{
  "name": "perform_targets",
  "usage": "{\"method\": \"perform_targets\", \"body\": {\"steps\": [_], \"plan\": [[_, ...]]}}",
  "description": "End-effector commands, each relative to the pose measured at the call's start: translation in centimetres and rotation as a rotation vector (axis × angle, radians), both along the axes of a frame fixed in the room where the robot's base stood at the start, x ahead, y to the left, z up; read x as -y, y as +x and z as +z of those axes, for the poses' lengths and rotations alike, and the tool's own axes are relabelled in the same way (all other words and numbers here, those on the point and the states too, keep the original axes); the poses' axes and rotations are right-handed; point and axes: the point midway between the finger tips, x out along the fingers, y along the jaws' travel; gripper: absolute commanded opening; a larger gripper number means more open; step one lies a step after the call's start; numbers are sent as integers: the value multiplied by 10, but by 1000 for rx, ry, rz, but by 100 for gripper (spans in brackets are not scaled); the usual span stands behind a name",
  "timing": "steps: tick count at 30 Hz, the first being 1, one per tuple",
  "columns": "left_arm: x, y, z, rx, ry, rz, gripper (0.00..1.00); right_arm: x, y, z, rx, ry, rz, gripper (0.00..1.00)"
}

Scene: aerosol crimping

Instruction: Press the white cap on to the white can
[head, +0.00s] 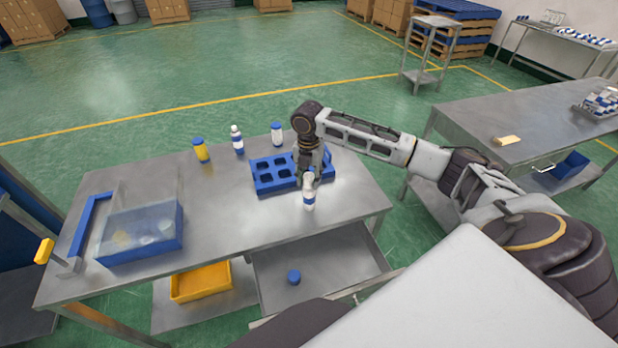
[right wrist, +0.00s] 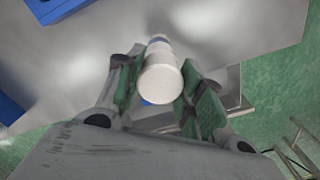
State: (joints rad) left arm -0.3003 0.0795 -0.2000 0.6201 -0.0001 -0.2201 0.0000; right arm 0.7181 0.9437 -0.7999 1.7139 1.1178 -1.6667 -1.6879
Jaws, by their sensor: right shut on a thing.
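The white can (head: 309,199) with a blue band stands upright on the steel table, just in front of the blue rack. The white cap (head: 308,179) shows at its top, right under my right gripper (head: 310,170). In the right wrist view, my right gripper (right wrist: 158,88) is shut on the white cap (right wrist: 160,78), which sits between the green finger pads. The can (right wrist: 158,41) shows partly beyond it. The cap lines up with the can, but I cannot tell whether it is fully seated. My left gripper is out of view.
A blue rack (head: 258,185) with empty pockets lies behind the can. Behind it stand a yellow can (head: 201,151), a blue-banded white can (head: 237,142) and a blue-capped can (head: 277,136). A clear-walled blue bin (head: 140,250) is at left. A blue cap (head: 293,277) lies below the table's front.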

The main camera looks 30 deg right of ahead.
Motion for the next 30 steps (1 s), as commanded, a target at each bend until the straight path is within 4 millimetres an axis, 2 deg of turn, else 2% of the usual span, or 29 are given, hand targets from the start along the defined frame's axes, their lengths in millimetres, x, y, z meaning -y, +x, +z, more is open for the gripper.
{"method": "perform_targets", "body": {"steps": [2, 3, 8, 15, 21, 30], "plan": [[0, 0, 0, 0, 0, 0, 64, 0, 0, 0, 0, 0, 0, 30], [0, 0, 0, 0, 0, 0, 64, 0, 0, 0, 0, 0, 0, 40], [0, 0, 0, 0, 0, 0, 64, 0, 0, 0, 0, 0, 0, 60], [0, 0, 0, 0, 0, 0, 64, 0, 0, 0, 0, 0, 0, 62], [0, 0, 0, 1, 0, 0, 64, 0, 0, 0, 0, 0, 0, 87], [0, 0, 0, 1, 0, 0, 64, 0, 0, 0, 0, 0, 0, 87]]}}
